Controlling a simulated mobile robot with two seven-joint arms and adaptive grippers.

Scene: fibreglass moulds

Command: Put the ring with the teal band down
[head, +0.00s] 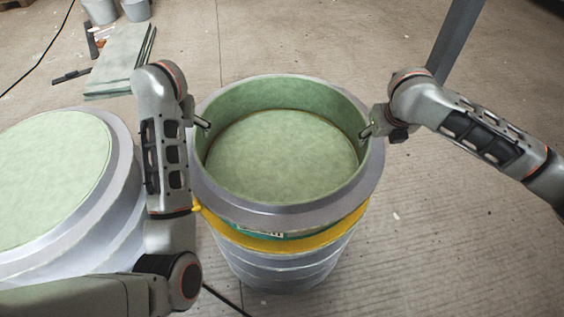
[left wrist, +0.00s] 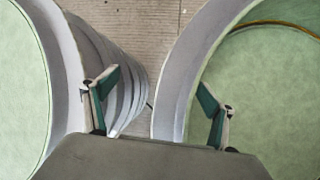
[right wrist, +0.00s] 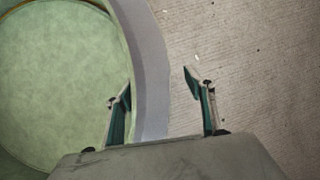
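The ring with the teal band (head: 372,180) is a wide grey ring, pale green inside, upright on a drum-like mould (head: 285,272) with a yellow edge. A strip of teal shows under its front flange. Its rim also shows in the left wrist view (left wrist: 172,100) and right wrist view (right wrist: 150,75). My left gripper (head: 202,123) is at its left rim, with open fingers on either side of the rim (left wrist: 160,82). My right gripper (head: 367,131) is at its right rim, also open with a finger either side (right wrist: 157,80). Contact under the ring is hidden.
Another large mould (head: 118,195) with a green top stands close on the left, partly behind my left arm. Green sheets (head: 118,60), dark tools and buckets (head: 137,10) are at the back left. A grey post (head: 455,40) rises at the back right. The floor right is clear.

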